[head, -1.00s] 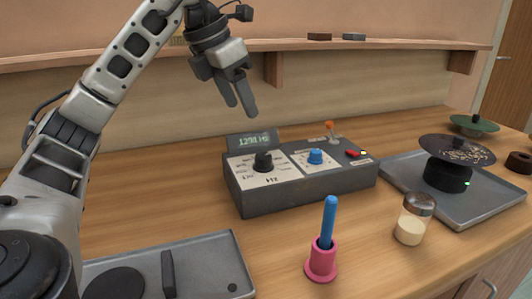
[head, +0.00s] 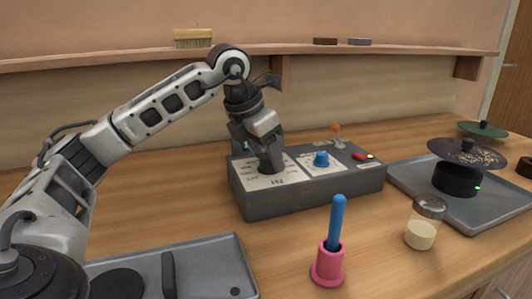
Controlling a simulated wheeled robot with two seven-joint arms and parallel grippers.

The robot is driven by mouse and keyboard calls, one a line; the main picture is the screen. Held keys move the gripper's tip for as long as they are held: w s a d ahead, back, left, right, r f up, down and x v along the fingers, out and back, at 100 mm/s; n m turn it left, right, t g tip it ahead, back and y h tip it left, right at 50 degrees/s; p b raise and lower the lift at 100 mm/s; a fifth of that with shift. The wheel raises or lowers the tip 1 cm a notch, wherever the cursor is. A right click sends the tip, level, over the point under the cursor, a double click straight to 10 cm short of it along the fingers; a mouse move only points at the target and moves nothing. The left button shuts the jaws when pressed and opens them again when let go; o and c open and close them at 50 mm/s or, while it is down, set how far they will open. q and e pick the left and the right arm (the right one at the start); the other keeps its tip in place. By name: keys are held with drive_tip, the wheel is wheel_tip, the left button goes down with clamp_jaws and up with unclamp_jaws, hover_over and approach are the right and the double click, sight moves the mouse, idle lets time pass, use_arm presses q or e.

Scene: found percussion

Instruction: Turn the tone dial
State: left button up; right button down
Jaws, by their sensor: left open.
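A dark grey control box (head: 300,198) stands on the wooden bench, with a white panel marked Hz (head: 278,182) on its left and a panel with a blue knob (head: 321,159) on its right. The black dial of the Hz panel is hidden behind my left gripper (head: 270,166). This gripper points down with open jaws at the dial's place. I cannot tell whether its fingers touch the dial. The display at the back of the box is mostly covered by my gripper. My right gripper is not in view.
An orange-tipped lever (head: 336,130) and a red switch (head: 359,156) are on the box. In front stand a pink holder (head: 328,266) with a blue handle and a shaker jar (head: 425,222). Grey trays lie left (head: 205,262) and right (head: 495,212). A shelf (head: 130,55) runs behind.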

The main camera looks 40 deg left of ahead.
use_arm(q)
drive_tip(key=c, duration=1)
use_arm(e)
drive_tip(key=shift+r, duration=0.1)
use_arm(q)
drive_tip(key=shift+o, duration=0.2)
drive_tip(key=shift+r+m+h+p, duration=0.1)
drive_tip(key=shift+m+h+p, duration=0.3)
drive_tip(key=shift+m+p, duration=0.5)
drive_tip(key=shift+a+m+h, duration=0.1)
drive_tip(key=shift+m+h, duration=0.2)
drive_tip(key=shift+m, duration=0.6)
drive_tip(key=shift+w+m+g+p, duration=0.1)
drive_tip(key=shift+m+g+p, duration=0.2)
drive_tip(key=shift+m+p, duration=0.45)
drive_tip(key=shift+m+h, duration=0.3)
drive_tip(key=shift+m, duration=0.05)
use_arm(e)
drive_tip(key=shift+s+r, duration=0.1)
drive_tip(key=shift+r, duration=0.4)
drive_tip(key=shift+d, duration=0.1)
use_arm(q)
drive_tip(key=o, duration=1)
drive_tip(key=shift+c, duration=0.2)
